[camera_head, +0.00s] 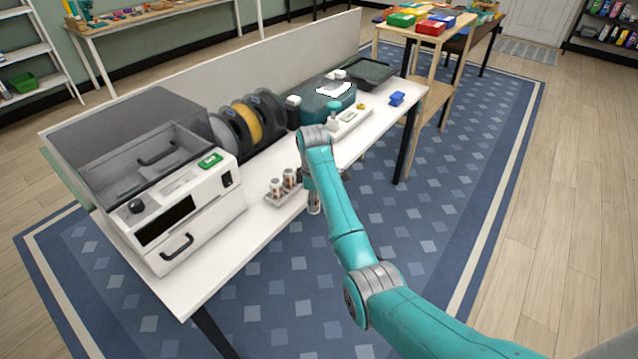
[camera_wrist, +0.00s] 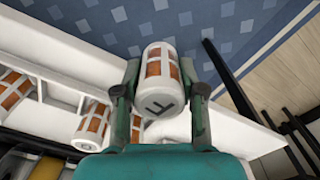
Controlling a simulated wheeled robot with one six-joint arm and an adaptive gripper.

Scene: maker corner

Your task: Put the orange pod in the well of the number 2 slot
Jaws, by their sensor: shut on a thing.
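My gripper (camera_wrist: 160,72) is shut on a white pod with orange-brown panels (camera_wrist: 157,90), held between its two fingers. A dark mark like a letter shows on the pod's end. In the head view this pod (camera_head: 314,207) hangs at the front edge of the white table, below my wrist. I cannot make out a number 2 on any slot.
The table front at left is clear.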

